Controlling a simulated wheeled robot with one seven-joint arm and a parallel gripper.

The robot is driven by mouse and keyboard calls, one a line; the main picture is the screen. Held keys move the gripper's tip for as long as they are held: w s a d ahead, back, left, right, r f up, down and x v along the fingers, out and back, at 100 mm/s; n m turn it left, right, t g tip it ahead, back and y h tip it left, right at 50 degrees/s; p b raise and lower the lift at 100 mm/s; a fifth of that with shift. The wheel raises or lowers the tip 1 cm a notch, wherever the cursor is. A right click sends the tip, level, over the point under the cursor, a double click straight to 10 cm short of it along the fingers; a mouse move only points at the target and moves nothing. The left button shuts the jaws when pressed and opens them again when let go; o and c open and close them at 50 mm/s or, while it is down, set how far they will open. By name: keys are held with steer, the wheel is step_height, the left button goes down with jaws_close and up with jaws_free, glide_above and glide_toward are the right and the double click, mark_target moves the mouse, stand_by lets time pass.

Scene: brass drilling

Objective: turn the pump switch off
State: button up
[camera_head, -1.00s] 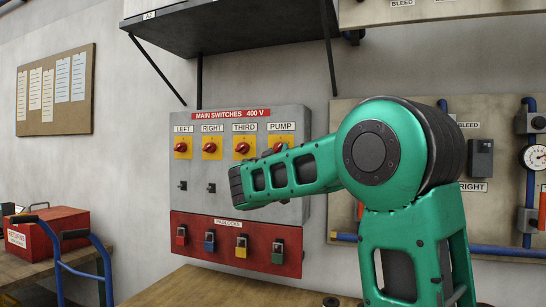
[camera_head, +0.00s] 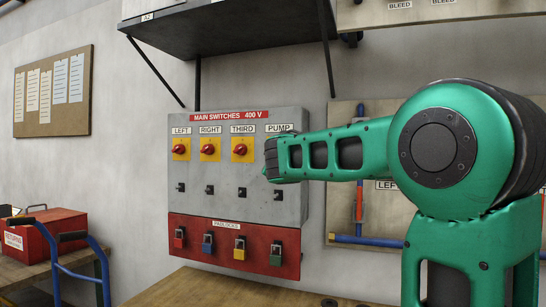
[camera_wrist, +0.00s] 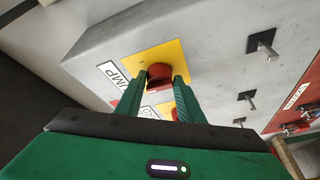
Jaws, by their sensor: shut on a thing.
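The pump switch, a red knob (camera_wrist: 159,74) on a yellow plate (camera_wrist: 165,51), shows in the wrist view beside the PUMP label (camera_wrist: 112,71). My gripper (camera_wrist: 162,77) has its two green fingers on either side of the red knob and is shut on it. In the head view my green arm hides the pump switch, and only its PUMP label (camera_head: 280,128) shows above. The LEFT (camera_head: 181,149), RIGHT (camera_head: 210,149) and THIRD (camera_head: 242,149) switches show red knobs on yellow plates on the grey panel (camera_head: 220,210).
Small black hasps (camera_head: 242,192) sit below the switches. A red padlock board (camera_head: 215,255) holds several padlocks. A shelf (camera_head: 230,30) overhangs the panel. A red box (camera_head: 45,235) and blue rails stand at left.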

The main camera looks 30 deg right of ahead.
steer(key=shift+r, duration=0.25)
stand_by(0.3)
steer(key=o, duration=1)
steer(key=shift+f+n, duration=0.15)
steer(key=shift+n, duration=0.15)
steer(key=v, duration=1)
steer(key=shift+s+a, duration=0.2)
steer(key=shift+s, duration=0.1)
steer(key=shift+f, duration=0.1)
